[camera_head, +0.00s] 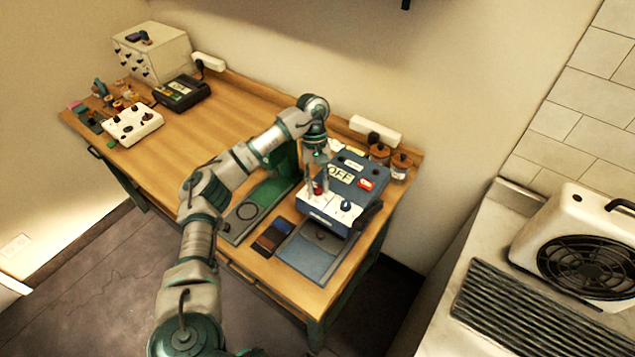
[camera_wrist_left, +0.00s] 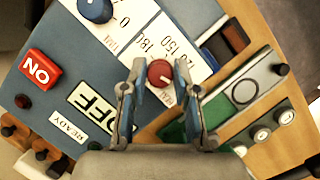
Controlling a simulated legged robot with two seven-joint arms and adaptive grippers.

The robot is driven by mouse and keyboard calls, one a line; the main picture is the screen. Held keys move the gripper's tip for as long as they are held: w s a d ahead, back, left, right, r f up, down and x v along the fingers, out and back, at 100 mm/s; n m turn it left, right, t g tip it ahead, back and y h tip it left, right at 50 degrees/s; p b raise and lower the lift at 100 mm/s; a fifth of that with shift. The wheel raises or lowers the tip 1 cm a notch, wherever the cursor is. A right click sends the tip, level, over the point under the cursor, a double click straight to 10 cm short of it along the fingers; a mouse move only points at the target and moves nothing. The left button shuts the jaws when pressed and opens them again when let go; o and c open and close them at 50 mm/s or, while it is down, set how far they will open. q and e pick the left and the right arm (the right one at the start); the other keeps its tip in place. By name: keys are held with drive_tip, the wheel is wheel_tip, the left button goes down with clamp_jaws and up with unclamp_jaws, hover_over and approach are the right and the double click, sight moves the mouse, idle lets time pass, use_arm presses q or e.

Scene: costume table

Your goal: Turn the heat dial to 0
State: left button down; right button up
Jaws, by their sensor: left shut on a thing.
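A blue machine (camera_head: 357,180) with a white front panel stands at the right end of the wooden table. The red dial (camera_wrist_left: 160,73) sits on the white panel beside printed numbers such as 150 and 180; in the head view the red dial (camera_head: 318,189) is partly hidden by my fingers. My left gripper (camera_wrist_left: 160,66) reaches down from above, its two fingers on either side of the red dial and shut on it. I cannot read where the dial's mark points. A blue knob (camera_wrist_left: 95,9) with a 0 printed near it is on the same panel. My right gripper is not in view.
Brown jars (camera_head: 400,164) stand behind right. The table's middle left is clear.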

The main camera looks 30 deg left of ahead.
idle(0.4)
use_arm(q)
drive_tip(key=c, duration=1.2)
unclamp_jaws()
drive_tip(key=o, duration=0.3)
drive_tip(key=shift+w, duration=0.1)
drive_tip(key=shift+w+a+f, duration=0.1)
drive_tip(key=shift+a, duration=0.1)
drive_tip(key=shift+r, duration=0.5)
drive_tip(key=v, duration=1.1)
drive_tip(key=shift+w+a+f, duration=0.1)
drive_tip(key=shift+w, duration=0.05)
